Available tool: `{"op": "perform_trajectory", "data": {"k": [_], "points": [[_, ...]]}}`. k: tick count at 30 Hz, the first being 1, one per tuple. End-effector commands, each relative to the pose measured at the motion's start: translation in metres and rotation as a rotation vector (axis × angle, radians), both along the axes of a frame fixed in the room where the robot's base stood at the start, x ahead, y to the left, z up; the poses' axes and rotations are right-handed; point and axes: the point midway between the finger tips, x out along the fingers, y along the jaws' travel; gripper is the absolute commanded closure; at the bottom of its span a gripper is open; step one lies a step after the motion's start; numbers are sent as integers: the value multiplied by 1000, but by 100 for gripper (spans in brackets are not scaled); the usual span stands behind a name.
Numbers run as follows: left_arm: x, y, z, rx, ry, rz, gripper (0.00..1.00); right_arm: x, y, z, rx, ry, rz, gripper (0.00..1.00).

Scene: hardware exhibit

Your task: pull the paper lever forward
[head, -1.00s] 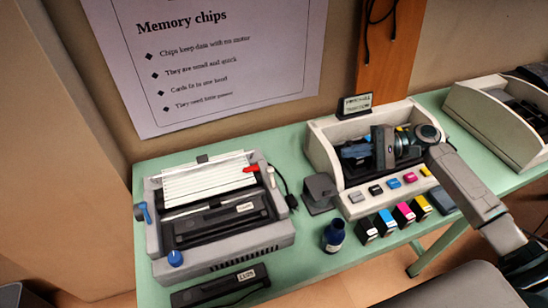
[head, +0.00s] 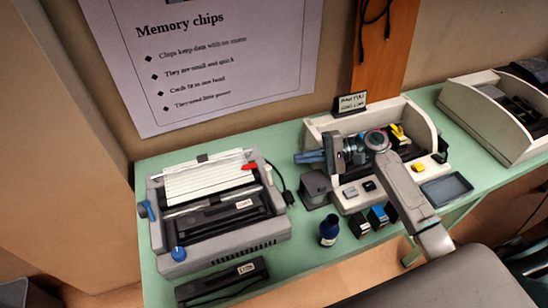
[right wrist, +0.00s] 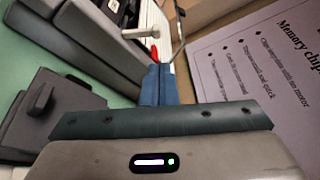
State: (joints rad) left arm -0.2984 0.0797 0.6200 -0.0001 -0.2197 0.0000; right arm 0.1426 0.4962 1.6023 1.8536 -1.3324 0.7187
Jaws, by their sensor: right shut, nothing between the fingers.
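The dot-matrix printer (head: 225,247) stands at the left of the green table with white paper (head: 205,180) at its back. A red-tipped lever (head: 250,166) shows at its upper right, and a blue lever (head: 145,210) at its left side. I cannot tell from the frames which one is the paper lever. My right gripper (head: 299,158) is shut and empty, pointing left, to the right of the printer and apart from the red tip. In the right wrist view, the red tip (right wrist: 153,54) shows just beyond the blue fingers (right wrist: 155,84). My left gripper is not in view.
An open inkjet printer (head: 350,196) lies under my right arm. A grey block (head: 315,187) and a dark blue bottle (head: 329,232) stand between the printers. A dark cartridge (head: 222,283) lies in front. A poster (head: 215,60) hangs on the wall behind.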

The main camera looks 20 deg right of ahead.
Motion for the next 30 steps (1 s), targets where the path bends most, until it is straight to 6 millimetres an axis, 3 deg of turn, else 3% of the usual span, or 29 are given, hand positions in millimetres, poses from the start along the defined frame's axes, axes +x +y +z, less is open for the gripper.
{"op": "perform_trajectory", "data": {"k": [6, 13, 19, 30], "points": [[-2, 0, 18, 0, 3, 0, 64, 11, 40, -3, 5, 0, 0, 100], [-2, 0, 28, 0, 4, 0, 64, 18, 69, -10, 3, 1, 0, 100], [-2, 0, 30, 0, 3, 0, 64, 21, 79, -13, 0, -1, 0, 100], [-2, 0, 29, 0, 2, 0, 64, 21, 80, -14, -1, -2, 0, 100]]}}
